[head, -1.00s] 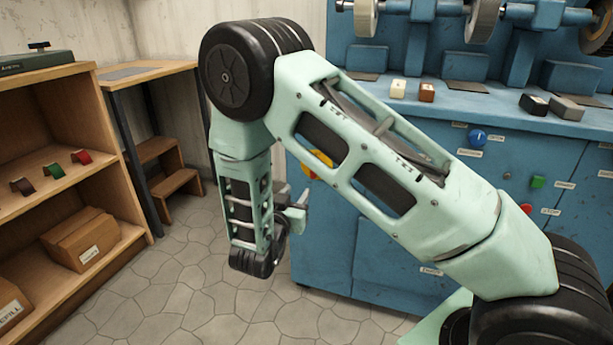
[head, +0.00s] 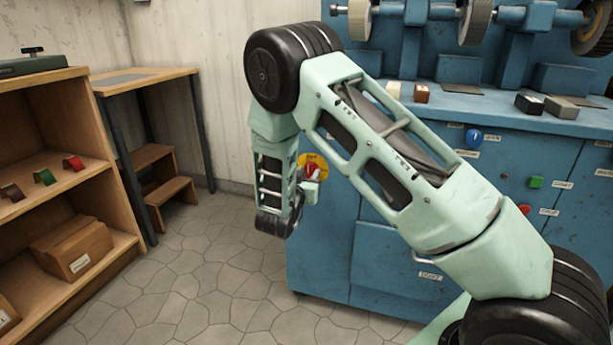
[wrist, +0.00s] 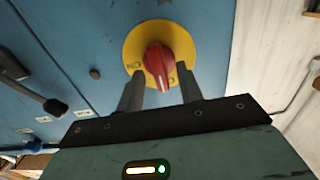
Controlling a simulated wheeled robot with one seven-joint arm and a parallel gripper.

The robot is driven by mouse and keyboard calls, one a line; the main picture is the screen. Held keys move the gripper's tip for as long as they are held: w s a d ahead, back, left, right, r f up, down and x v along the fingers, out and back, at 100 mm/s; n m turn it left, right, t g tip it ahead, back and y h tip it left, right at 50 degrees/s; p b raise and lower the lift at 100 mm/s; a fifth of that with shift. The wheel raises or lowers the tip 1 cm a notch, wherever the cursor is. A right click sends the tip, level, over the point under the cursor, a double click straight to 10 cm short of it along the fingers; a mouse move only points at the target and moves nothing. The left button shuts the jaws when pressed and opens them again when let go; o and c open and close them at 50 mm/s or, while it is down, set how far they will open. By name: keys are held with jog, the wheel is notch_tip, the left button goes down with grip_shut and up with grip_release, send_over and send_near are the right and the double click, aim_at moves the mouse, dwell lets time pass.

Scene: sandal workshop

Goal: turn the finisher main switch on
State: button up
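The finisher main switch is a red rotary knob (wrist: 159,62) on a round yellow plate (wrist: 135,48), set in the blue panel. In the head view the switch (head: 311,166) is on the left end of the blue machine, partly hidden by my wrist. My gripper (wrist: 160,86) is open, its two dark fingers apart. In the wrist view the fingers reach toward the knob, one on each side of its lower end. I cannot tell whether they touch it. The knob lies nearly upright in the wrist view. Lettering on the plate is hard to read.
The blue finisher machine (head: 390,240) carries wheels above, with a blue knob (head: 473,138), a green button (head: 536,182) and a red button (head: 524,209) in front. A wooden shelf (head: 95,125) and a step stool (head: 172,190) stand left. Floor between is clear.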

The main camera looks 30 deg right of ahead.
grip_shut()
jog(key=shift+m, duration=0.3)
jog(key=m+b, duration=0.1)
jog(key=m, duration=0.1)
jog(key=m+b, duration=0.1)
jog(key=m, duration=0.1)
jog(key=shift+s+d+f, duration=0.1)
jog(key=shift+s+f, duration=0.05)
jog(key=shift+f, duration=0.05)
jog(key=m+b, duration=0.3)
jog(key=m, duration=0.1)
jog(key=shift+f+m+b, duration=0.15)
jog(key=shift+m+b, duration=0.25)
jog(key=m+b, duration=0.4)
jog(key=shift+s+f, duration=0.1)
jog(key=shift+f, duration=0.05)
jog(key=m+b, duration=0.4)
jog(key=shift+m+b, duration=0.35)
jog(key=shift+m, duration=0.05)
